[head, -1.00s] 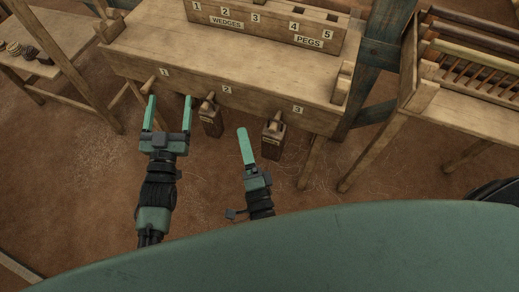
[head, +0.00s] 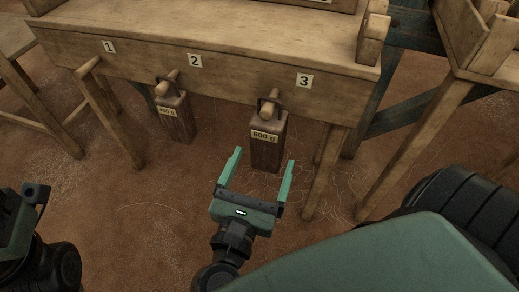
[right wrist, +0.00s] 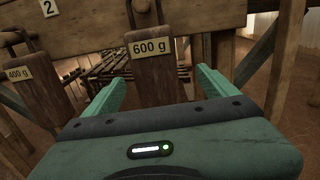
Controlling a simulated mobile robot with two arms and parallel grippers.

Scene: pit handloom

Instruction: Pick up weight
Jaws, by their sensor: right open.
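The 600 g weight (head: 267,150), a dark wooden block with a pale label, hangs by a metal loop from the peg under number 3. The 400 g weight (head: 177,122) hangs from the peg under number 2. My right gripper (head: 263,167) is open and empty, just below and in front of the 600 g weight. In the right wrist view the 600 g weight (right wrist: 158,85) stands between and beyond the two green fingers. My left gripper's body (head: 15,225) shows partly at the lower left edge; its fingers are out of view.
The pegs stick out of the wooden bench front (head: 135,65); the peg under number 1 (head: 88,66) is bare. A bench leg (head: 322,175) stands right of the 600 g weight. A second wooden frame (head: 470,65) is at the right. The floor below the weights is clear.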

